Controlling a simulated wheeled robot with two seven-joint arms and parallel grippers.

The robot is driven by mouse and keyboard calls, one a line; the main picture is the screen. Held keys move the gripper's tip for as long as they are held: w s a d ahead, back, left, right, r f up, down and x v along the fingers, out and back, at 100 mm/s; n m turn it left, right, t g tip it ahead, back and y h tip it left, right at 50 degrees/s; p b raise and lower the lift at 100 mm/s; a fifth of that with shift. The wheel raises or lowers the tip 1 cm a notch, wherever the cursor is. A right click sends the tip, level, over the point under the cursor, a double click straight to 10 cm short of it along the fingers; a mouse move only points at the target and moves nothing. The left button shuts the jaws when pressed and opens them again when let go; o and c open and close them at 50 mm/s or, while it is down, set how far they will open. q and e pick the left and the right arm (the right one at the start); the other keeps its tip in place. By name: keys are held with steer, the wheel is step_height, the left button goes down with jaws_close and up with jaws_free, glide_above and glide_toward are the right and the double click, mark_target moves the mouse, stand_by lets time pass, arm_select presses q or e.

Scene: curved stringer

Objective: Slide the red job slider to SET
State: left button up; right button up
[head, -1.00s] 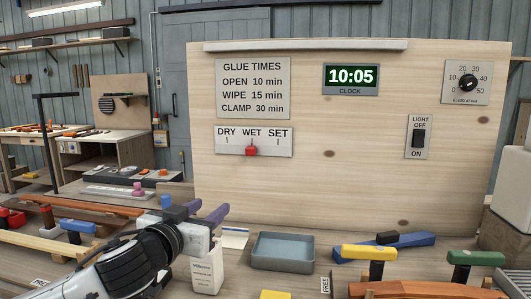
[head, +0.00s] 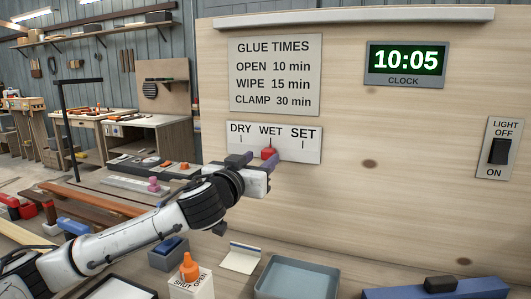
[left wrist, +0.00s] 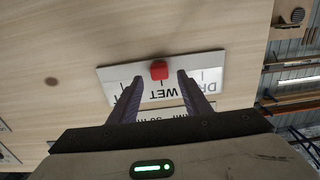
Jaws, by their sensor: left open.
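The red job slider (head: 269,153) sits under the WET mark on the white DRY/WET/SET plate (head: 308,146) on the upright wooden board. My left gripper (head: 258,162) is at the plate's lower edge, just below and in front of the slider. In the left wrist view the view is upside down: the red slider (left wrist: 159,70) lies between the tips of the two open purple-grey fingers (left wrist: 166,88), with a gap on both sides. I cannot tell whether the fingers touch the board. My right gripper is not in view.
The board also carries the glue times sign (head: 275,76), the clock (head: 405,64) and the light switch (head: 499,150).

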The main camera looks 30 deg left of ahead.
mark_target(266, 155)
arm_select(q)
steer(key=shift+x, duration=1.9)
jaws_close()
